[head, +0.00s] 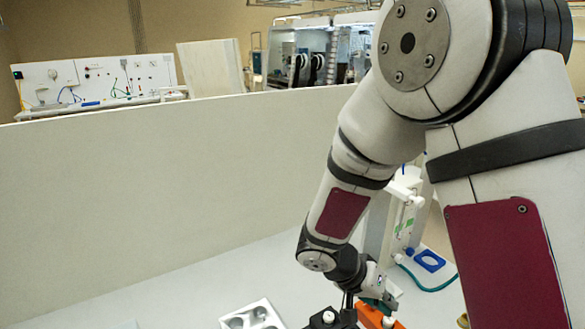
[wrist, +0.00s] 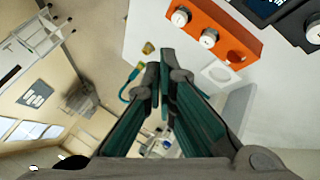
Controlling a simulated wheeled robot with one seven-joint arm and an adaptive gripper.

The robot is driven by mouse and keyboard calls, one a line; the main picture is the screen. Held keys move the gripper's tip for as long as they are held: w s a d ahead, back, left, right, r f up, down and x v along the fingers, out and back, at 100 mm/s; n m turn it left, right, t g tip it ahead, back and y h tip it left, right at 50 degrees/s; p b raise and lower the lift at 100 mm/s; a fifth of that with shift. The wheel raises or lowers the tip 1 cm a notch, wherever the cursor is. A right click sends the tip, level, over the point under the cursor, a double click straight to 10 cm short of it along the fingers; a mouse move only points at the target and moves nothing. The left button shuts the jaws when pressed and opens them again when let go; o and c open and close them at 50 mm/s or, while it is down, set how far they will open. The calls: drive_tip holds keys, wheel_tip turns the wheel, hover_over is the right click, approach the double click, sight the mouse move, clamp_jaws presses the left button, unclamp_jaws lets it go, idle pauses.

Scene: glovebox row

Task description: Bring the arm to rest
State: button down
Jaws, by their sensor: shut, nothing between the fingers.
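My gripper (head: 378,297) is low over the white work surface at the bottom of the head view, partly hidden by its own links. In the wrist view its two teal-sided fingers (wrist: 165,70) meet at the tips, with nothing between them. An orange rack (head: 368,316) is just below and beside the gripper in the head view. In the wrist view the rack (wrist: 222,46) lies beyond the fingertips to the upper right, holding white-capped items. I cannot tell whether the gripper touches it.
A white tray with round recesses (head: 237,322) stands left of the gripper, with black equipment (head: 328,319) between. A white apparatus (head: 402,215), a blue ringed part (head: 430,261) and a teal hose (head: 436,287) are to the right. A long pale wall (head: 150,200) runs behind. The left worktop looks clear.

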drive_tip(key=s+r+n+t+y+b, duration=0.2)
drive_tip(key=s+r+n+y, duration=0.1)
drive_tip(key=r, duration=0.6)
drive_tip(key=s+a+r+n+t+y+b, duration=0.1)
drive_tip(key=s+r+n+t+y+b, duration=0.1)
drive_tip(key=s+r+y, duration=0.3)
wheel_tip(320, 180, up, 5)
drive_tip(key=s+n, duration=0.1)
drive_tip(key=s, duration=0.1)
drive_tip(key=shift+s+a+t+b, duration=0.2)
drive_tip(key=shift+s+t+b, duration=0.1)
drive_tip(key=shift+s+b, duration=0.1)
